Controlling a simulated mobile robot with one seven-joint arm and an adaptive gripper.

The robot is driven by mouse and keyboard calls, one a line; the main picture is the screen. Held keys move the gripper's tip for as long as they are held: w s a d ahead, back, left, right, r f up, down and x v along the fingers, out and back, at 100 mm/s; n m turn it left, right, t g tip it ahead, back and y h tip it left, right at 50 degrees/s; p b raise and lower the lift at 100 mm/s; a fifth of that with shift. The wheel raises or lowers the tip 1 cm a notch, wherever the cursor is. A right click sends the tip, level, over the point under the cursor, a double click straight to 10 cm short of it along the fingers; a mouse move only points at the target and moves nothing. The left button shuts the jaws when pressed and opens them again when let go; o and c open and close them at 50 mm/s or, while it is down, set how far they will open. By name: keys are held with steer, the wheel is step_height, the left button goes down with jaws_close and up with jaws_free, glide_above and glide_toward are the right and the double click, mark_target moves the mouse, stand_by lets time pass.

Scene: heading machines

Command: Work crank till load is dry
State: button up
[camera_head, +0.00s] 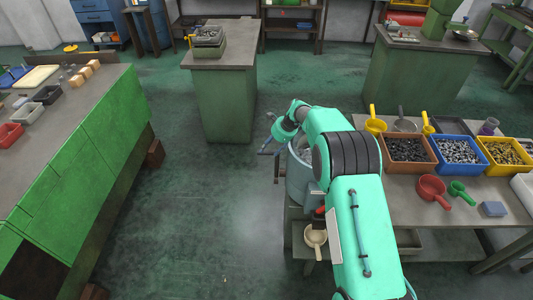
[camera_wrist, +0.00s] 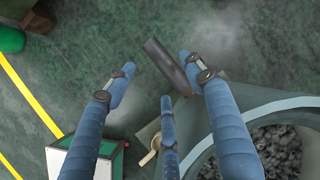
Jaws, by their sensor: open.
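A grey-blue drum (camera_head: 298,175) stands at the left end of the right-hand bench, partly hidden by my arm. In the wrist view the rim of the drum (camera_wrist: 205,150) curves at lower right, with dark grey lumpy load (camera_wrist: 280,148) inside. Whether the load is wet or dry cannot be told. A dark cylindrical bar, seemingly the crank handle (camera_wrist: 165,62), lies slanted between and beyond my fingertips, nearer the right finger. My gripper (camera_wrist: 155,92) is open, its blue fingers spread around the handle's near end; contact is unclear. In the head view my gripper (camera_head: 269,144) is beside the drum's left side.
Blue, orange and yellow bins of metal parts (camera_head: 458,150) and scoops (camera_head: 432,188) crowd the right bench. A cream pan (camera_head: 315,237) sits low beside the drum. A green workbench (camera_head: 90,130) stands at left. Open floor (camera_head: 205,220) lies between.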

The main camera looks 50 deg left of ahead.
mark_target(266, 152)
steer(key=shift+x, duration=2.5)
jaws_close()
